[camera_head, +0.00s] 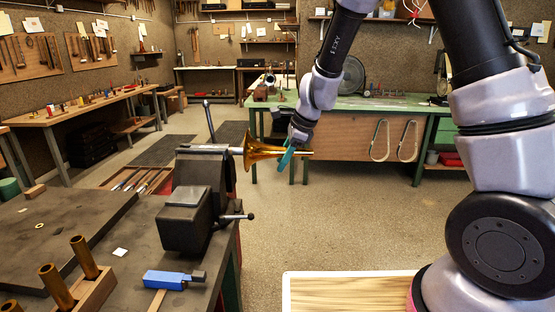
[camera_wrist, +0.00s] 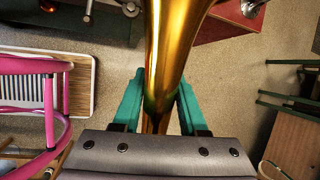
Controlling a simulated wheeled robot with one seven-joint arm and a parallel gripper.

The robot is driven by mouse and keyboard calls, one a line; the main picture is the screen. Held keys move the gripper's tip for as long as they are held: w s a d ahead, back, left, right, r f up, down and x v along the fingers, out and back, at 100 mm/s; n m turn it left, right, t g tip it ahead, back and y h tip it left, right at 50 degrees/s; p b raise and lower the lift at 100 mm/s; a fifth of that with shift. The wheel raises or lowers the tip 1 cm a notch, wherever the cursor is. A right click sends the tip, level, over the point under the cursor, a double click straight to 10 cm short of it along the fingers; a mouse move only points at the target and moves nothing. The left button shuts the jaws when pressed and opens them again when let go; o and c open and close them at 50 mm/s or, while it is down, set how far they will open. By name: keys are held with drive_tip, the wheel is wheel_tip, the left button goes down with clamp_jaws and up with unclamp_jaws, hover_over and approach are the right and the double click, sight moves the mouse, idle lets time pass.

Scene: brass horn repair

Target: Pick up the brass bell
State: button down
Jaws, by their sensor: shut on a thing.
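The brass bell (camera_head: 262,151) is a golden flared horn lying roughly level beside the vise (camera_head: 200,170) on the bench. Its wide mouth faces left toward the vise, and its narrow end points right. A pale rod (camera_head: 220,148) lies in line with the mouth at the vise; I cannot tell whether it reaches inside the bell. My gripper (camera_head: 289,157) has its teal fingers shut on the narrower part of the bell. In the wrist view the bell (camera_wrist: 176,40) runs between both fingers (camera_wrist: 160,90), its mouth beyond the top edge.
The vise handle (camera_head: 238,217) sticks out right, and a lever (camera_head: 209,120) rises behind it. A blue tool (camera_head: 168,280) and a block with brass tubes (camera_head: 85,285) are on the near bench. A green bench (camera_head: 380,103) stands behind. Open floor (camera_head: 330,220) lies below my gripper.

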drive_tip(key=d, duration=1.6)
drive_tip(key=shift+s, duration=0.25)
drive_tip(key=shift+a+r, duration=0.1)
